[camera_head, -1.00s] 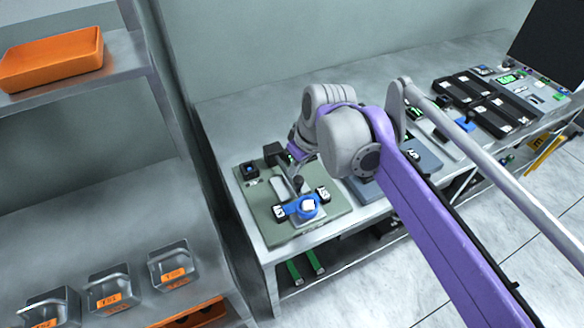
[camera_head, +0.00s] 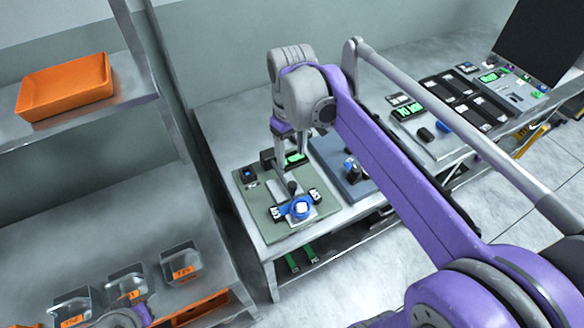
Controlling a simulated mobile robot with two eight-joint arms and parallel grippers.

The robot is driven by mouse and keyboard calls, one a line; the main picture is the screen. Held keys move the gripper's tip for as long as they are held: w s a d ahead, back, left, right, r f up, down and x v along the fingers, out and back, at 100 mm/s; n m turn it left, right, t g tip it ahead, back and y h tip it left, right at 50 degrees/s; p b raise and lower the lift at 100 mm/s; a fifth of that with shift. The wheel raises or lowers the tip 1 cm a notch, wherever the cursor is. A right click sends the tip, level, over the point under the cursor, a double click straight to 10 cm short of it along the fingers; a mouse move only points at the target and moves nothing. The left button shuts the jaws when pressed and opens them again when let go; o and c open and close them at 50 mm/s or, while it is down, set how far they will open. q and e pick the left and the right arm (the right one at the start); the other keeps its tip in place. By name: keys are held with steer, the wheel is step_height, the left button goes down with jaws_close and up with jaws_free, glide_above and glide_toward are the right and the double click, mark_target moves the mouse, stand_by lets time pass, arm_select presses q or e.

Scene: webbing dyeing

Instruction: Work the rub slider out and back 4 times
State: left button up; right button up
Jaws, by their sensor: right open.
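The rubbing device stands on a green base plate (camera_head: 250,205) at the near left end of the bench. What looks like its rub slider carries a black knob (camera_head: 291,187) and a blue ring-shaped part with a white top (camera_head: 301,208). White-labelled blocks flank the ring. My right gripper (camera_head: 291,160) points down just behind the knob, with its fingers apart. Whether the fingers touch anything cannot be made out.
A green-lit display (camera_head: 296,157) sits behind the device. A blue-grey plate (camera_head: 327,152) with a black part is to its right. Farther right are black trays and instruments. Shelves with an orange tray (camera_head: 65,85) and clear bins (camera_head: 181,262) stand left.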

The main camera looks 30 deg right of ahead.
mark_target(293, 184)
steer(key=f, duration=0.7)
steer(key=f+b, duration=0.1)
steer(key=f, duration=0.3)
steer(key=shift+s, duration=0.4)
jaws_close()
stand_by(0.8)
